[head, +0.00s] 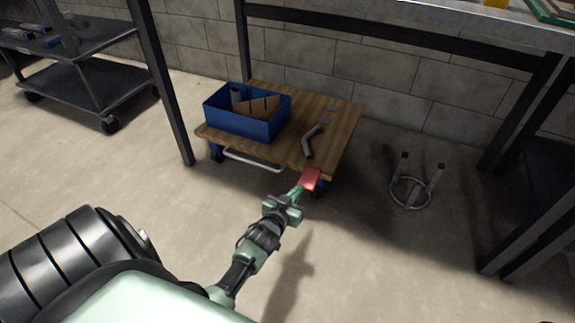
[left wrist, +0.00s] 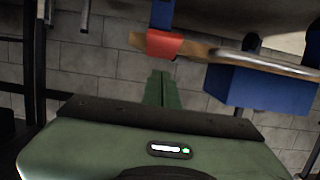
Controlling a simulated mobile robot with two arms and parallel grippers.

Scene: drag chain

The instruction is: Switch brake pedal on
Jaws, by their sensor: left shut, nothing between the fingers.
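The red brake pedal (head: 311,178) sticks out at the front right corner of the low wooden cart (head: 335,135), by the blue caster. My left gripper (head: 299,188) is shut and empty, with its tips right at the pedal in the head view. In the left wrist view, which looks upside down, the shut fingers (left wrist: 162,88) point toward the red pedal (left wrist: 164,45), with a small gap in the picture. I cannot tell whether they touch. My right gripper is not in view.
A blue bin (head: 240,127) with parts and a curved grey piece (head: 309,141) lie on the cart. A white handle bar (head: 252,160) runs along its front. Workbench legs stand on both sides. A metal stand (head: 410,190) is to the right. The floor in front is clear.

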